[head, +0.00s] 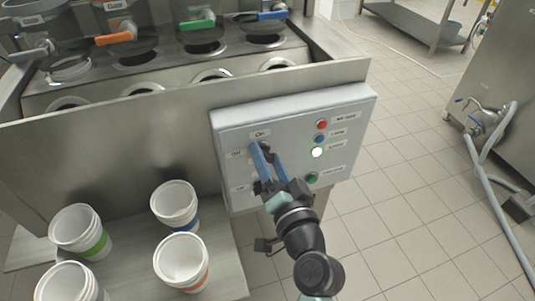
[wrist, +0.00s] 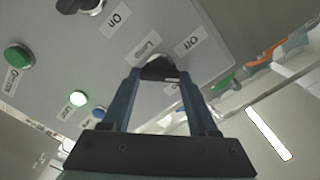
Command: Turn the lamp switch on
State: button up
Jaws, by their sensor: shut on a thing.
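The switch panel (head: 225,125) is a grey box on the front of the steel machine. My gripper (head: 264,152) has blue fingers and reaches up to the panel's upper left. In the wrist view my gripper (wrist: 160,77) is shut on a dark rotary switch knob (wrist: 158,68), with a finger on each side. A label reading "Off" (wrist: 188,43) and a blurred label (wrist: 147,44) lie beside this knob. In the head view the fingers hide the knob, between an "On" and an "Off" label. I cannot tell exactly which way the knob points.
A second dark knob (wrist: 78,4) sits near the held one. A lit green light (head: 317,152), red button (head: 321,124), blue button (head: 319,139) and green button (head: 311,178) are to the right. Several white cups, one blue-banded (head: 174,203), stand on the lower left shelf.

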jog(key=m+p, duration=0.1)
jog(key=m, duration=0.3)
jog(key=shift+m+p, duration=0.3)
jog(key=shift+p, duration=0.05)
jog(key=shift+d+f+m+p, duration=0.15)
jog(key=shift+m+p, duration=0.6)
jog(key=shift+m, duration=1.15)
jog(key=o, duration=1.4)
jog(key=shift+s, duration=0.1)
jog(key=v, duration=1.2)
jog(key=shift+s+d, duration=0.1)
jog(key=shift+s, duration=0.3)
